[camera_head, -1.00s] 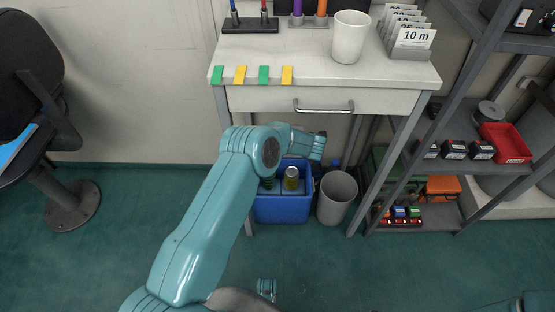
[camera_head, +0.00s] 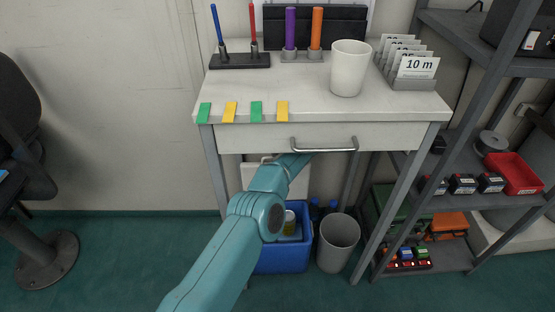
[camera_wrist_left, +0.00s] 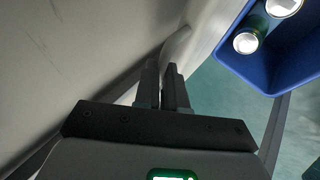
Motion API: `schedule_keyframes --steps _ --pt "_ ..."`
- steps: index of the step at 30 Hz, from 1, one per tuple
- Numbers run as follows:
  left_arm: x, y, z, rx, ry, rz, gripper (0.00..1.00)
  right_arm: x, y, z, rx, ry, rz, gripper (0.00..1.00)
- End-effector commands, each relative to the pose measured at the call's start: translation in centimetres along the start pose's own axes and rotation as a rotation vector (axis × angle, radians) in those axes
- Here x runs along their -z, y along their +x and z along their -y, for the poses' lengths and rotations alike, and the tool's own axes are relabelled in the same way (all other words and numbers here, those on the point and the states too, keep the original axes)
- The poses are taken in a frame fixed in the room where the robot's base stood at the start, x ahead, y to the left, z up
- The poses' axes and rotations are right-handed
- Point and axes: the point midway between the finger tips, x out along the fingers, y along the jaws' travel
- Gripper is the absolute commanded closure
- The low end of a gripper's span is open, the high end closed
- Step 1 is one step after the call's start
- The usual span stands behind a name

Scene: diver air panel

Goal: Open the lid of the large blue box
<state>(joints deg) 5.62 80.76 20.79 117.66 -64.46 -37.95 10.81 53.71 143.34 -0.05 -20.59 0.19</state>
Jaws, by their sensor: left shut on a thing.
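The large blue box (camera_head: 283,258) stands on the floor under the white table, its top open, with cans inside. It also shows at the upper right of the left wrist view (camera_wrist_left: 292,72). Its white lid (camera_head: 254,176) is raised and stands steeply at the box's back, partly hidden by my left arm. In the left wrist view, my left gripper (camera_wrist_left: 165,80) is shut on the lid, at a pale edge or handle (camera_wrist_left: 176,45). The exact contact is hard to make out. My right gripper is out of view.
The white table (camera_head: 330,105) with its drawer handle (camera_head: 324,145) overhangs the box closely. A grey bin (camera_head: 338,245) and dark bottles stand right of the box. A shelf rack (camera_head: 398,205) is farther right. Floor to the left is open, with a chair (camera_head: 40,250) beyond.

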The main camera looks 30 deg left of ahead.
Motion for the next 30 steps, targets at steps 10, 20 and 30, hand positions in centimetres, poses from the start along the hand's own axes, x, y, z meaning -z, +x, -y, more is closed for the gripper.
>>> schedule_keyframes --steps 10,20,30 --pt "0.25 -0.42 0.29 0.018 0.009 0.002 1.00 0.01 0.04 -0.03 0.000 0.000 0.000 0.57" --pt "0.33 -0.46 0.28 0.017 0.009 0.002 1.00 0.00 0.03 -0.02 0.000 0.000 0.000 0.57" --pt "0.24 -0.26 0.29 0.021 0.009 0.001 0.65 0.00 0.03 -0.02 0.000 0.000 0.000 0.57"
